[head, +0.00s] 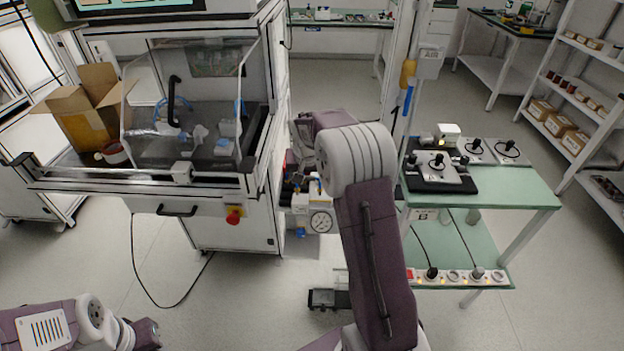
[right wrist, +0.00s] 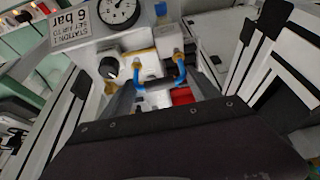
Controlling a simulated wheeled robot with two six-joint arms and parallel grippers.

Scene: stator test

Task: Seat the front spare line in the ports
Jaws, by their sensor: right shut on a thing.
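The spare line, a short blue hose with a dark middle (right wrist: 158,83), is between the fingers of my right gripper (right wrist: 163,88) in the right wrist view. The gripper is shut on it. Its blue ends bend up towards brass-coloured ports (right wrist: 178,54) on the pale air unit (right wrist: 148,42). The ends are close to the ports, but I cannot tell whether they are inside them. In the head view my right arm hides the line, and the air unit (head: 300,202) shows beside the arm. Only part of my left arm shows at lower left; its fingers are not visible.
A round gauge (right wrist: 118,12) and a "6 bar" label (right wrist: 70,26) are on the air unit, with a black knob (right wrist: 107,68) below. A red part (right wrist: 182,96) is behind the fingers. The white test cabinet (head: 235,222) stands left, a green-topped table (head: 515,188) right.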

